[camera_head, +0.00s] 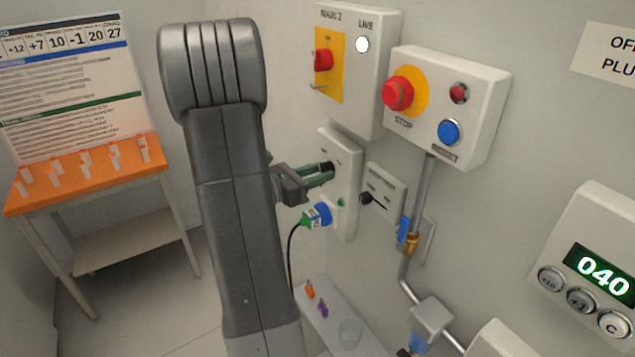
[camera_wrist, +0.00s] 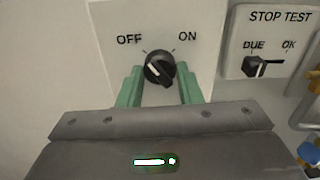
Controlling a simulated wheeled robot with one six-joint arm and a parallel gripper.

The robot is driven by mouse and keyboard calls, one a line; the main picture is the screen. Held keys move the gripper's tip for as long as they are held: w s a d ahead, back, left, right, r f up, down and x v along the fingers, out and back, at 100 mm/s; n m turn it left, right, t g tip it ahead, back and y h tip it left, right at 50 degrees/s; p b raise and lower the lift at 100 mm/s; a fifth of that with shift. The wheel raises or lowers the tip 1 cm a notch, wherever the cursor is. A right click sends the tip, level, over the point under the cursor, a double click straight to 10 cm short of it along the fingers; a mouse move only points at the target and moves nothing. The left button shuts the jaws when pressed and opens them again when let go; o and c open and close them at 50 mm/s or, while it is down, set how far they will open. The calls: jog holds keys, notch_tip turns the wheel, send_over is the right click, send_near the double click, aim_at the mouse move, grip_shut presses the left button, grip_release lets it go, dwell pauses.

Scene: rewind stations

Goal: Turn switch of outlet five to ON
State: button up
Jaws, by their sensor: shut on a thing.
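The outlet switch is a black round knob (camera_wrist: 161,67) on a white panel (camera_wrist: 208,25) marked OFF at upper left and ON at upper right. The knob's white mark slants up to the left, towards OFF. My gripper (camera_head: 323,174) has its green fingers on either side of the knob, shut on it. In the head view the fingers partly hide the knob on the outlet box (camera_head: 347,190). A blue and green plug (camera_head: 318,215) with a black cable sits in the socket below. I cannot read an outlet number.
A stop test switch (camera_head: 366,198) is close on the right. Above are the MAIN 2 box (camera_head: 379,77) and a box with a red STOP button (camera_head: 397,94). A pipe (camera_head: 422,190) runs down the wall. An orange-topped table (camera_head: 88,175) stands left.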

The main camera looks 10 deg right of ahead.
jog(key=m+b, duration=1.5)
jog(key=b, duration=0.9)
jog(key=shift+m+b, duration=0.3)
jog(key=shift+b, duration=0.1)
jog(key=o, duration=1)
jog(key=shift+r, duration=0.1)
jog(key=v, duration=1.4)
jog(key=shift+w+p, duration=0.1)
jog(key=shift+p, duration=0.25)
